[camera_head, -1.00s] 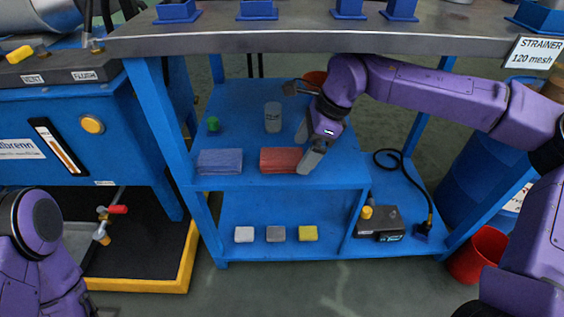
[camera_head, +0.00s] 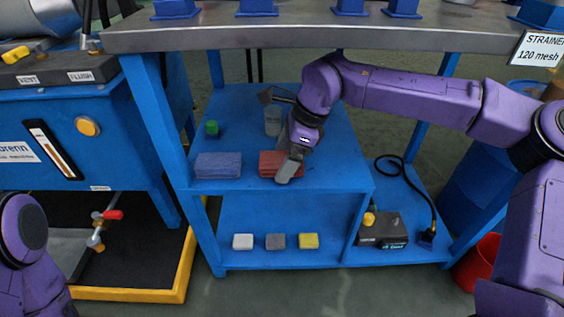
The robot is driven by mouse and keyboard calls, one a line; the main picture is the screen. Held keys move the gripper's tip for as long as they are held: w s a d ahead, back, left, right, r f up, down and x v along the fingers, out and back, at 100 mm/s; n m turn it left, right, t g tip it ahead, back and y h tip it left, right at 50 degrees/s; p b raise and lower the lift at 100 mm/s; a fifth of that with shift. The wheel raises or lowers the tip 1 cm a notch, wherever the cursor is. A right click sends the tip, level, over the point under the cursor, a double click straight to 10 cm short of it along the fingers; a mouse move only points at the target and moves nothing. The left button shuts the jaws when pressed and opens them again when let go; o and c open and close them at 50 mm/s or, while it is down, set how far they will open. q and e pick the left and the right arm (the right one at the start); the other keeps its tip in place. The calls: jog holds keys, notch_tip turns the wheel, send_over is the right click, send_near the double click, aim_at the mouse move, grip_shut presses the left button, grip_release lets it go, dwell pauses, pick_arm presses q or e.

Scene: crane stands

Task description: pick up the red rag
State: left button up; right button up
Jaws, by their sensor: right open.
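The red rag (camera_head: 268,164) lies folded on the blue middle shelf, to the right of a folded blue rag (camera_head: 218,165). My right gripper (camera_head: 286,166) is over the red rag's right part, with its fingers pointing down and hiding that part. It is open. I cannot tell whether the fingers touch the rag. Only part of my left arm shows at the lower left; its gripper is outside the picture.
A clear jar (camera_head: 273,118) stands behind the red rag, partly hidden by my right gripper. A green item (camera_head: 212,128) stands behind the blue rag. The steel worktop (camera_head: 330,40) overhangs the shelf. Sponges (camera_head: 276,241) and a black box (camera_head: 382,232) are on the lower shelf.

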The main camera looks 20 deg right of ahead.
pick_arm(q)
jog(key=shift+r, duration=0.2)
pick_arm(e)
jog(key=shift+f, duration=0.1)
jog(key=c, duration=1.1)
jog(key=shift+o, duration=0.2)
jog(key=shift+b, duration=0.45)
jog(key=shift+s+a+r+p, duration=0.1)
jog(key=shift+s+r+p, duration=0.15)
jog(key=shift+r+p, duration=0.35)
jog(key=shift+s+a+r+p, duration=0.1)
jog(key=shift+s+r+p, duration=0.15)
jog(key=shift+r+p, duration=0.35)
pick_arm(q)
jog(key=w+r+n+t+y+p, duration=0.2)
jog(key=w+r+n+t+p, duration=0.2)
jog(key=w+t, duration=0.1)
jog(key=shift+w+a+r+n+p, duration=0.2)
jog(key=shift+w+r+n+p, duration=0.1)
jog(key=shift+w, duration=0.2)
pick_arm(e)
jog(key=s+a, duration=0.2)
jog(key=s, duration=0.6)
jog(key=s+a, duration=0.2)
jog(key=s, duration=0.6)
jog(key=shift+s+a+f, duration=0.15)
jog(key=shift+a+f, duration=0.05)
jog(key=shift+a, duration=0.1)
